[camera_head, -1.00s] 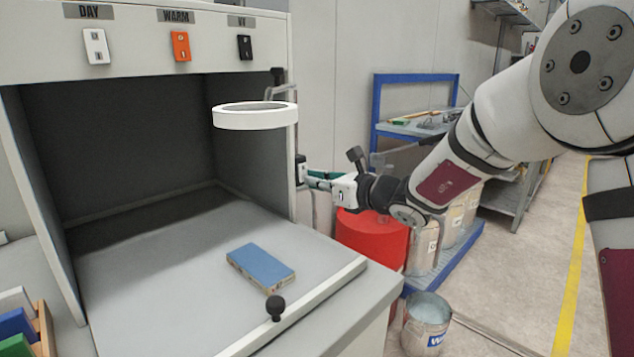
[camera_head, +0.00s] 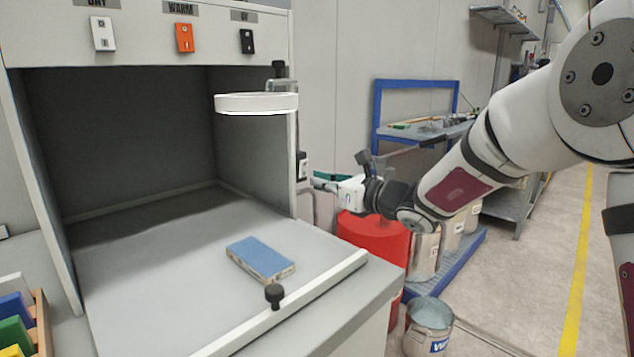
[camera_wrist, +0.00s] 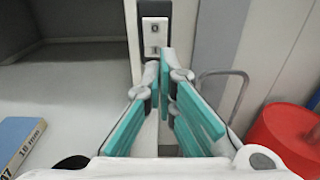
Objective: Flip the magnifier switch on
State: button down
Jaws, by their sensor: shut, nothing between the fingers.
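The magnifier (camera_head: 256,104) is a white ring lamp on a bracket at the right post of the booth. A small switch (camera_head: 302,167) sits on that post below it. In the wrist view the switch (camera_wrist: 154,38) is a light plate with small marks on a dark mount, just beyond the fingertips. Its on or off position is too small to tell. My gripper (camera_head: 316,180) has green finger pads and is just right of the switch, slightly lower, with a small gap. In the wrist view my gripper (camera_wrist: 162,72) is shut and empty, its tips just below the switch.
White, orange and black switches (camera_head: 184,38) line the booth's top panel. A blue-topped block (camera_head: 260,258) lies on the booth floor. A red drum (camera_head: 375,243) stands below my gripper, with cans and a blue rack behind. The aisle at right is clear.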

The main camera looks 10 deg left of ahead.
jog(key=f+p+v, duration=0.1)
jog(key=f+v, duration=0.1)
jog(key=v, duration=0.9)
jog(key=shift+d, duration=0.45)
jog(key=s+a+r+n+g+h, duration=0.2)
jog(key=s+n+g, duration=1)
jog(key=s, duration=1.3)
jog(key=s+d+f+n+t+h, duration=0.1)
jog(key=s+d+f+n+h, duration=0.25)
jog(key=s+d, duration=0.35)
jog(key=s+d+f+n+h, duration=0.2)
jog(key=s+d+n+h, duration=0.25)
jog(key=s+d, duration=0.2)
jog(key=s+d+f+n+t+h, duration=0.1)
jog(key=s+d+f+n+h, duration=0.1)
jog(key=s+d+n+h, duration=0.4)
notch_tip(320, 180, up, 21)
jog(key=t+y+p, duration=0.2)
jog(key=t+p, duration=0.1)
jog(key=p, duration=1.6)
jog(key=shift+s+d+f+t, duration=0.2)
jog(key=shift+s+d+t, duration=0.05)
jog(key=shift+d+t, duration=0.05)
